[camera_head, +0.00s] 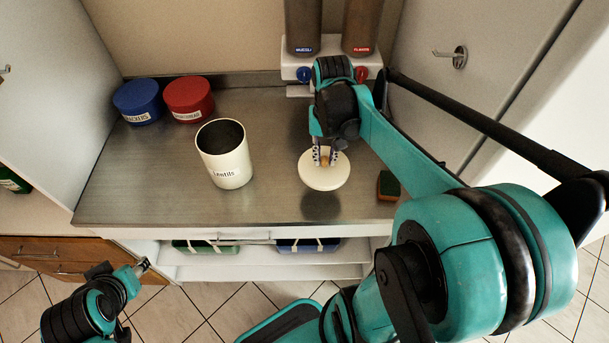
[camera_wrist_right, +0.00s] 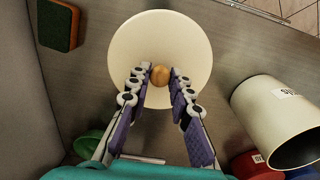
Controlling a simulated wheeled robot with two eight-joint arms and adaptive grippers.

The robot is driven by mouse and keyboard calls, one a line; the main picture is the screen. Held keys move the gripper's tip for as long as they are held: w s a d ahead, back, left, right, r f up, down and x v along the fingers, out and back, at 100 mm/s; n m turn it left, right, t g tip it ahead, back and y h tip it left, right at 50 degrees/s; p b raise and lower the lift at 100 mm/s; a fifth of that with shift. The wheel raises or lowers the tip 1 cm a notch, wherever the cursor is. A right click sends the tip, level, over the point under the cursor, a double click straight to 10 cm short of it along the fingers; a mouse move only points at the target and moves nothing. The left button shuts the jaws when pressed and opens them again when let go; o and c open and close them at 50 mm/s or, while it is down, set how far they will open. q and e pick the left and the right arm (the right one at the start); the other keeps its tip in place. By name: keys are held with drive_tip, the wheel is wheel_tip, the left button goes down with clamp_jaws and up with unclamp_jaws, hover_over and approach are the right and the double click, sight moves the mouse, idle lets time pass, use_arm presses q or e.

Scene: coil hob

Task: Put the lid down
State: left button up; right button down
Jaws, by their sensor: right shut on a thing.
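The lid (camera_head: 324,177) is a round cream disc with a small wooden knob. My right gripper (camera_head: 325,157) is shut on its knob and holds it level above the metal counter, with a shadow on the counter below. In the right wrist view the lid (camera_wrist_right: 150,42) and the knob (camera_wrist_right: 178,76) sit between the fingertips of the gripper (camera_wrist_right: 163,80). A cream canister labelled Lentils (camera_head: 226,160) stands open, left of the lid. My left gripper (camera_head: 142,267) is low at the left, in front of the counter; its fingers are too small to read.
A blue tin (camera_head: 139,103) and a red tin (camera_head: 190,98) stand at the back left. A green and brown sponge (camera_head: 388,186) lies right of the lid. Dispensers (camera_head: 306,70) stand at the back. The metal counter (camera_head: 140,185) is clear at the front left.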

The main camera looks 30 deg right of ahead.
drive_tip(key=shift+w+a+f+b, duration=0.75)
drive_tip(key=shift+w+f, duration=0.65)
drive_tip(key=shift+f, duration=0.2)
drive_tip(key=shift+w+a+f+b, duration=0.8)
drive_tip(key=shift+w+f, duration=0.55)
drive_tip(key=shift+f, duration=0.25)
drive_tip(key=shift+w+a+f+b, duration=0.75)
drive_tip(key=shift+w+f, duration=0.65)
drive_tip(key=shift+f, duration=0.2)
drive_tip(key=shift+f, duration=0.1)
drive_tip(key=c, duration=1.4)
unclamp_jaws()
drive_tip(key=shift+o, duration=0.2)
wheel_tip(320, 180, up, 11)
drive_tip(key=p, duration=0.4)
drive_tip(key=s+a+f+n+t, duration=0.1)
drive_tip(key=s+a+n+t, duration=0.5)
drive_tip(key=s+a, duration=0.4)
drive_tip(key=shift+s+a+f+t, duration=0.3)
drive_tip(key=shift+s+f+t, duration=0.1)
drive_tip(key=shift+s+t, duration=0.2)
